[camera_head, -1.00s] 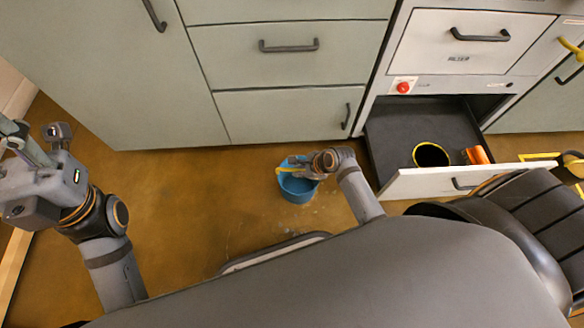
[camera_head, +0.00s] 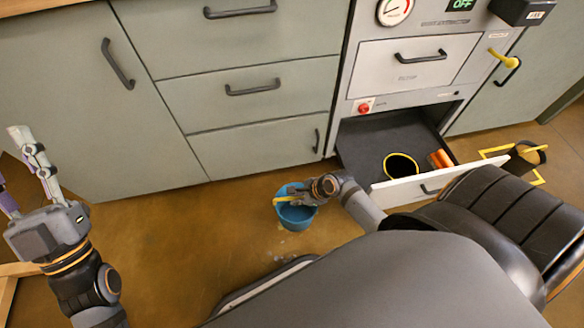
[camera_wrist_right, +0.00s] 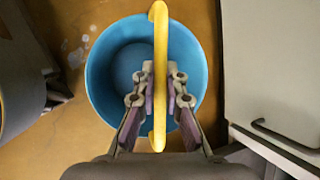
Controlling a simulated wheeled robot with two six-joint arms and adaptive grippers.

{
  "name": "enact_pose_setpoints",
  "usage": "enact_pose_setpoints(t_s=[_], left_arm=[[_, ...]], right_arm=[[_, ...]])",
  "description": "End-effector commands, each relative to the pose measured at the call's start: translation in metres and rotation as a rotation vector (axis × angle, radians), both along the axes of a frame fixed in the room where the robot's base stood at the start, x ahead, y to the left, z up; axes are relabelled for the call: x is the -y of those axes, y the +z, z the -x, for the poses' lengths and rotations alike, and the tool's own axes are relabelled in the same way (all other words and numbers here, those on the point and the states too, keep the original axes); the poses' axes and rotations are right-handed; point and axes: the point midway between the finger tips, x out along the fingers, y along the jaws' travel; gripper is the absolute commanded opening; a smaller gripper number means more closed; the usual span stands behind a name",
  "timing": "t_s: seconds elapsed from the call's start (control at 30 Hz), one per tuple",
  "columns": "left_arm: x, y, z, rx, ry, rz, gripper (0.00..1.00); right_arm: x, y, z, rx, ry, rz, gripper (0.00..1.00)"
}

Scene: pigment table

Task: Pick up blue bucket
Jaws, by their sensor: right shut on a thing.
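The blue bucket (camera_head: 297,215) is in the middle of the head view, in front of the drawers. In the right wrist view the bucket (camera_wrist_right: 108,75) shows from above, and its inside looks empty. A yellow handle (camera_wrist_right: 160,40) crosses over its opening. My right gripper (camera_wrist_right: 160,88) is shut on this handle, with one finger on each side. In the head view the right gripper (camera_head: 295,199) is over the bucket's rim. I cannot tell whether the bucket touches the floor. My left gripper (camera_head: 25,165) is at the left, its fingers spread apart, pointing up and empty, away from the bucket.
An open drawer (camera_head: 400,188) at right holds a black round container with a yellow rim (camera_head: 401,165) and an orange object (camera_head: 441,158). Grey-green cabinets (camera_head: 250,90) stand behind. The brown floor left of the bucket is clear.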

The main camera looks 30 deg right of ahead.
Motion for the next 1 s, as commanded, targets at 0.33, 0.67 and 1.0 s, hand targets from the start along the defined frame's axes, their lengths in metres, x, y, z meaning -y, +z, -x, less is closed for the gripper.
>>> enact_pose_setpoints(t_s=[0.33, 0.67, 1.0], left_arm=[[-0.004, -0.121, -0.05, -0.567, 0.009, 0.013, 0.4], [-0.003, -0.194, -0.05, -0.854, 0.006, 0.016, 0.4], [-0.003, -0.205, -0.048, -0.896, 0.004, 0.016, 0.4]], right_arm=[[0.019, 0.014, 0.016, 0.001, 0.001, 0.002, 0.0], [0.029, 0.018, 0.024, 0.002, 0.001, 0.001, 0.0], [0.03, 0.019, 0.025, 0.002, 0.0, 0.0, 0.0]])
